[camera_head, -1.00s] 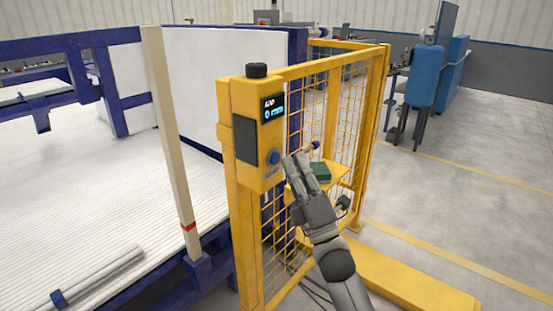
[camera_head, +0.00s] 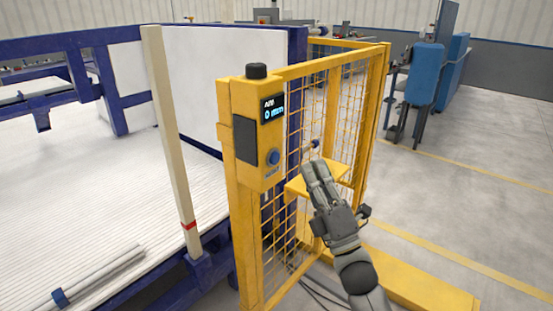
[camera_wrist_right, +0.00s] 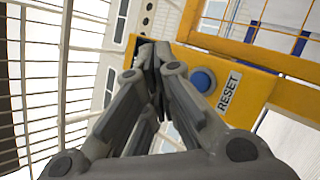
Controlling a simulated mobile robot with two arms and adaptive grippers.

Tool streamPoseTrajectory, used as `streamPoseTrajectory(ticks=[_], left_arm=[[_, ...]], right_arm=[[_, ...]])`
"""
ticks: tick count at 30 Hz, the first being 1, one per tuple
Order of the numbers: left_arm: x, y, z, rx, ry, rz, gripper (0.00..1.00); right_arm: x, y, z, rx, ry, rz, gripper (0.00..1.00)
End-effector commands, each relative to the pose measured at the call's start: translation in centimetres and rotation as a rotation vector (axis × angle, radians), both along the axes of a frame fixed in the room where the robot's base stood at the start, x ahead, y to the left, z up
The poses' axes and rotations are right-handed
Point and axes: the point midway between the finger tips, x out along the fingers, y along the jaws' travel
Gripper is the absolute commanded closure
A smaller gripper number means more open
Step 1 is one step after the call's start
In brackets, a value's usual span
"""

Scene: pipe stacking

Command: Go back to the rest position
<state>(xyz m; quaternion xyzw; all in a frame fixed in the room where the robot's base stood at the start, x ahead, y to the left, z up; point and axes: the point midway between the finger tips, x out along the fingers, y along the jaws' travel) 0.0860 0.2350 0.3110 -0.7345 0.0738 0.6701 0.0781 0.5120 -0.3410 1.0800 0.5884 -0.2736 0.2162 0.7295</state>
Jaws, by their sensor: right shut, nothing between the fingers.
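My right gripper (camera_head: 315,167) is shut and empty in front of the yellow mesh fence. It is to the right of and apart from the blue reset button (camera_head: 274,157) on the yellow control box (camera_head: 238,105). In the right wrist view, the shut fingers (camera_wrist_right: 155,50) point up the picture, and the blue button (camera_wrist_right: 203,79) with its RESET label (camera_wrist_right: 229,92) shows to their right. The box's display (camera_head: 272,109) reads "0 mm". My left gripper is not in view.
The yellow mesh fence (camera_head: 350,110) stands right behind my right gripper, with a small yellow shelf (camera_head: 335,172). A pale post (camera_head: 170,130) and a white ribbed bed (camera_head: 90,190) are at left. Grey floor (camera_head: 470,190) is open at right.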

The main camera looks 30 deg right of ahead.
Motion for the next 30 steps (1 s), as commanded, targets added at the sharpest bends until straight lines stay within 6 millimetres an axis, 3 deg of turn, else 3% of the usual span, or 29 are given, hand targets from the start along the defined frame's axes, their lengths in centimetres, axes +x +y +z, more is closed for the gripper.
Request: streamPoseTrajectory(ticks=[10, 14, 17, 23, 26, 30], left_arm=[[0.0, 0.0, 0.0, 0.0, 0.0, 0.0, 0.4], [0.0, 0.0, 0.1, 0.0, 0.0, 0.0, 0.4], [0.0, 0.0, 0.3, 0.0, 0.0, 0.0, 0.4], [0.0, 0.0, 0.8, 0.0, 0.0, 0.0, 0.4], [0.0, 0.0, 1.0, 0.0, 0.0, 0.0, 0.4], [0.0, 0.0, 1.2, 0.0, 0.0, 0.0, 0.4]], right_arm=[[0.0, 0.0, -0.1, 0.002, 0.002, 0.001, 1.0], [1.1, -0.1, -2.2, 0.045, 0.055, 0.022, 1.0], [2.9, -0.3, -7.0, 0.144, 0.167, 0.062, 1.0], [5.4, 0.5, -21.8, 0.446, 0.484, 0.145, 1.0], [4.9, 1.4, -29.4, 0.599, 0.637, 0.162, 1.0], [2.3, 3.0, -39.7, 0.812, 0.842, 0.151, 1.0]])
